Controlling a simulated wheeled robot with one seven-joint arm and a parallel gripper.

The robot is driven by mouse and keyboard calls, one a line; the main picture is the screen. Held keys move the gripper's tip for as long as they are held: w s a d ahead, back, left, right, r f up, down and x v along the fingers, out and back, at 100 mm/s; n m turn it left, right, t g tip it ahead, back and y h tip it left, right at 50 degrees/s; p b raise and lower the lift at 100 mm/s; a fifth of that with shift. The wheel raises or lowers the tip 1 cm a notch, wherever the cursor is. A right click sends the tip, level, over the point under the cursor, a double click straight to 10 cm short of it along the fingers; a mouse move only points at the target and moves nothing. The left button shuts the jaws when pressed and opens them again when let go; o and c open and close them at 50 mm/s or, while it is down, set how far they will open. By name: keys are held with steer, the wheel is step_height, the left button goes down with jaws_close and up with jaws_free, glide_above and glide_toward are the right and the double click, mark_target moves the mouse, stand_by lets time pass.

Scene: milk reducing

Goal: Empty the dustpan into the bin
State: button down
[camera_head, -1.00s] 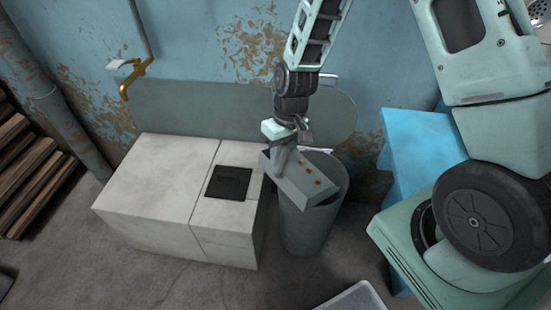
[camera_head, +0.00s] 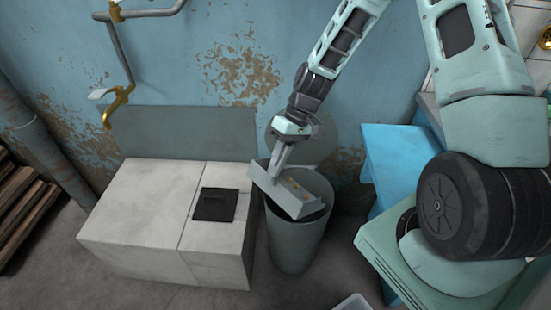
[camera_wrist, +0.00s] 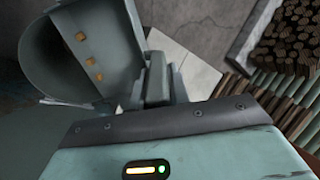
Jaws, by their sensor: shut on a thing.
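The grey dustpan (camera_head: 286,196) is tilted over the mouth of the grey-green bin (camera_head: 293,245). Several small orange-brown bits lie on its pan; they also show on the dustpan in the wrist view (camera_wrist: 108,58). My gripper (camera_head: 281,168) is shut on the dustpan's handle, above the bin's left side. In the wrist view my gripper (camera_wrist: 158,85) shows at the handle, and the bin's round opening (camera_wrist: 50,65) lies behind the pan at the left. The inside of the bin is mostly hidden by the dustpan.
A pale stone block (camera_head: 150,215) with a dark square inset (camera_head: 215,204) stands just left of the bin. A blue table (camera_head: 395,165) is to the right. The painted wall (camera_head: 215,75) with a brass tap (camera_head: 118,105) is behind. Stacked logs (camera_head: 15,205) lie far left.

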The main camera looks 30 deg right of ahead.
mark_target(289, 148)
steer(key=shift+w+d+r+y+p, duration=0.15)
steer(key=shift+d+y+p, duration=0.15)
steer(key=shift+d, duration=0.25)
steer(key=shift+w+d+r+y+p, duration=0.1)
steer(key=shift+d+r+y+p, duration=0.15)
steer(key=shift+d, duration=0.25)
steer(key=shift+w+d+r+y+p, duration=0.15)
steer(key=shift+d+y, duration=0.2)
steer(key=shift+d, duration=0.2)
steer(key=shift+s+a, duration=0.1)
steer(key=shift+f, duration=0.1)
